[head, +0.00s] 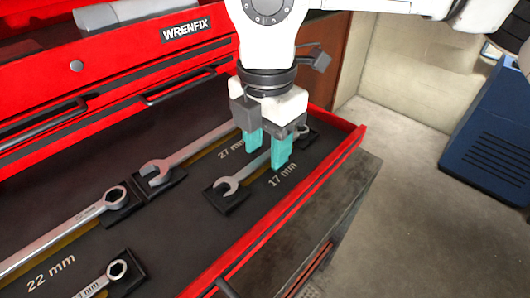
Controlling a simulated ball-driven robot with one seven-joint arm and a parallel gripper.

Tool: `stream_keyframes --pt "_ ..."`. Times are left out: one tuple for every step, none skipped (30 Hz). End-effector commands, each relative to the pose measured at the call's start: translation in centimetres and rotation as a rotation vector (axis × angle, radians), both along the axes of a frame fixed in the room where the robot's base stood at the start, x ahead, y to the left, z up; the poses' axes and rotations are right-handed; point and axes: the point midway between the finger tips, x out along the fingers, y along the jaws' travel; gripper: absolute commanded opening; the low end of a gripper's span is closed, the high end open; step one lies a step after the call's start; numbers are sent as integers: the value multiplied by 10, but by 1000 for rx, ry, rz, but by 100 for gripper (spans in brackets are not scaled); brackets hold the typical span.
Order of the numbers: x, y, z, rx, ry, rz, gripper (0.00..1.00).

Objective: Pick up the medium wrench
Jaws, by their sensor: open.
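Several silver wrenches lie in the open red drawer. One marked 22 mm (70,234) is at the left, with its ring end at its right. One by the 27 mm label (190,154) lies farther back, its open jaw toward the left. A shorter wrench marked 17 mm (243,177) lies at the right. Another small one (104,278) is cut by the bottom edge. The pictures do not name which is medium. My gripper (266,158) points down with teal fingers apart over the 17 mm wrench, whose shaft is partly hidden behind them. Contact cannot be told.
The drawer has a dark liner and a red front rim (290,203). The red Wrenfix chest (120,45) rises behind. A worn cabinet top (335,200) lies below the drawer's right side. A blue box (490,140) stands on the floor at right.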

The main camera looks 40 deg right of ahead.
Motion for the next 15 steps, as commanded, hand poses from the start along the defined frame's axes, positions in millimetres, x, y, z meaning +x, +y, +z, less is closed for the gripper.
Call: stream_keyframes --pt "0 0 0 0 0 0 46" --pt "0 0 0 0 0 0 46" --pt "0 0 0 0 0 0 44" --pt "0 0 0 0 0 0 41" --pt "0 0 0 0 0 0 38" --pt "0 0 0 0 0 0 35" --pt "0 0 0 0 0 0 32" --pt "0 0 0 0 0 0 29" --pt "0 0 0 0 0 0 25" --pt "0 0 0 0 0 0 22" --pt "0 0 0 0 0 0 19" --pt "0 0 0 0 0 0 16" --pt "0 0 0 0 0 0 13" --pt "0 0 0 0 0 0 10" --pt "0 0 0 0 0 0 6"
